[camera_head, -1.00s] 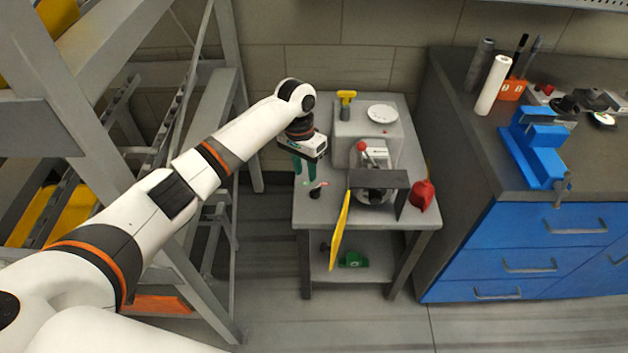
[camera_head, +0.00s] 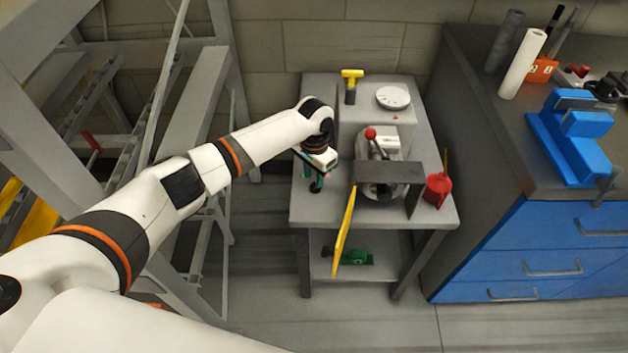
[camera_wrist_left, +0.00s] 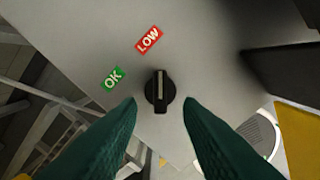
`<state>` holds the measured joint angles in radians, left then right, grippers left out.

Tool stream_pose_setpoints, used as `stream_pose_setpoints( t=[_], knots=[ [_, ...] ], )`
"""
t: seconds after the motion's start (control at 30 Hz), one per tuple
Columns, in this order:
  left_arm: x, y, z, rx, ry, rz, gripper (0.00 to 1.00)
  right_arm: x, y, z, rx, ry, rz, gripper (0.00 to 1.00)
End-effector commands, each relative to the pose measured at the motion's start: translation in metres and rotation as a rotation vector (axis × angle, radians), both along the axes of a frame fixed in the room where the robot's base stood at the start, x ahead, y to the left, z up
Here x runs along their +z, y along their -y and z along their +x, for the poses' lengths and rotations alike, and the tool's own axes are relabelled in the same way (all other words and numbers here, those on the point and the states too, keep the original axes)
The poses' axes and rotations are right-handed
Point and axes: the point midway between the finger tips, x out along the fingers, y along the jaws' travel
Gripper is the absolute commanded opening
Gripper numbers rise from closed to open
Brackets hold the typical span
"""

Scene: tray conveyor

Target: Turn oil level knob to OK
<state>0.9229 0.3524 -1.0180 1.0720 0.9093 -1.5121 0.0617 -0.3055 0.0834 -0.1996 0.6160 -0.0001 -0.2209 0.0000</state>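The black oil level knob (camera_wrist_left: 160,91) sits on a grey surface in the left wrist view, its white pointer line running roughly up and down in the picture. A red LOW label (camera_wrist_left: 149,39) and a green OK label (camera_wrist_left: 113,78) lie beside it; the pointer's end is nearer LOW. My left gripper (camera_wrist_left: 160,112) is open, with one green finger on each side of the knob and visible gaps to it. In the head view my left gripper (camera_head: 316,184) is over the table's left part and mostly hides the knob. My right gripper is not in view.
The grey table (camera_head: 310,214) carries a machine with a red-ball lever (camera_head: 370,134), a yellow panel (camera_head: 344,232) and a red object (camera_head: 437,189). A yellow-handled tool (camera_head: 351,82) and white dish (camera_head: 393,97) stand behind. A blue-drawer bench (camera_head: 520,245) is at right.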

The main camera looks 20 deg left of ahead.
Motion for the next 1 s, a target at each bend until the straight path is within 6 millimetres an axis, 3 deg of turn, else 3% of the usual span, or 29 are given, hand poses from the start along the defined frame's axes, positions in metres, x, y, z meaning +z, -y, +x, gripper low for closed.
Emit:
stream_pose_setpoints(
  t=[0.2,0.53,0.73,1.0],
  knots=[
    [-0.023,0.001,0.0,0.0,0.0,-0.001,0.33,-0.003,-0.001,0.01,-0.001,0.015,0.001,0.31],
    [-0.026,0.0,0.0,0.0,0.0,-0.001,0.33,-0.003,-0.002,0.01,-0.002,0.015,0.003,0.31],
    [-0.026,0.0,0.0,0.0,0.0,-0.001,0.02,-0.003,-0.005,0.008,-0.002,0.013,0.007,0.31],
    [-0.025,0.0,0.0,0.01,0.0,-0.001,0.0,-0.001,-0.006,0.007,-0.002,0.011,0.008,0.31]
  ],
)
